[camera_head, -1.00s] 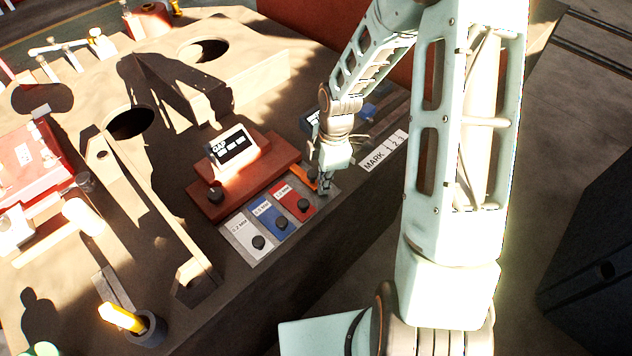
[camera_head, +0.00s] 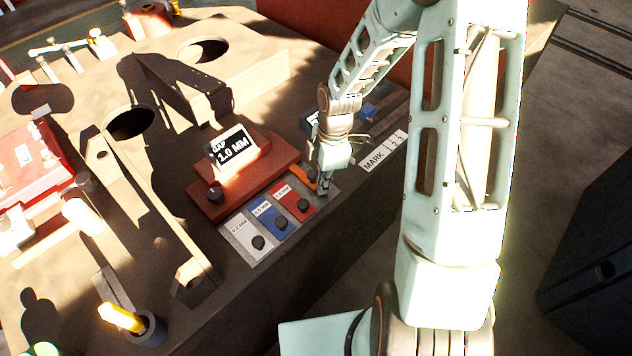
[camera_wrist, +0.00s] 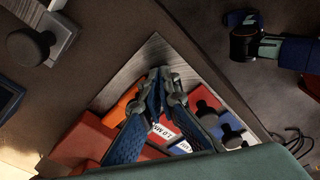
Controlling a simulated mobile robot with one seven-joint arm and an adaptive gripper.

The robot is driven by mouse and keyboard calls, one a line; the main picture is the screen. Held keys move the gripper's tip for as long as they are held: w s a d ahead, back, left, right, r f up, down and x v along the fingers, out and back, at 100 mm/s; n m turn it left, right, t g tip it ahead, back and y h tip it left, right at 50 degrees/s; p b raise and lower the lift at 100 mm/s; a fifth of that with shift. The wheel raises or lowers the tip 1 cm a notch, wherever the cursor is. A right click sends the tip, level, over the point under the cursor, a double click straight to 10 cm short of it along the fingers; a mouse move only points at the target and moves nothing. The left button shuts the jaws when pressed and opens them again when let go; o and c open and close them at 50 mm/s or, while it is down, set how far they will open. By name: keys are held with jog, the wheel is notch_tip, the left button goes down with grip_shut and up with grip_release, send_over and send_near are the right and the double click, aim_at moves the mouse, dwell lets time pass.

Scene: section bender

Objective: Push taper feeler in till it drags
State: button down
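I cannot tell for sure which piece is the taper feeler. A row of gauge blocks with black knobs lies on a grey metal plate (camera_head: 330,203): white (camera_head: 247,233), blue (camera_head: 274,217), red (camera_head: 294,199) and an orange piece (camera_head: 307,178). The orange piece (camera_wrist: 120,107) also shows in the wrist view. My gripper (camera_head: 323,190) is low over the plate's right end, beside the orange piece. In the wrist view its fingertips (camera_wrist: 163,78) are together, with no object clearly visible between them. A small display (camera_head: 232,148) reads "GAP 1.0 MM".
The display stands on a red-brown base (camera_head: 262,173) behind the row. A "MARK" label strip (camera_head: 385,152) lies to the right. A black knob (camera_wrist: 28,47) shows at upper left in the wrist view. The bench's front edge runs close by.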

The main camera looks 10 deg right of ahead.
jog(key=shift+w+a, duration=0.1)
jog(key=shift+s+d+r+p, duration=0.1)
jog(key=shift+s+d+p, duration=0.2)
jog(key=shift+s+d, duration=0.45)
notch_tip(320, 180, up, 7)
jog(key=p, duration=0.6)
jog(key=shift+s, duration=0.15)
dwell(0.4)
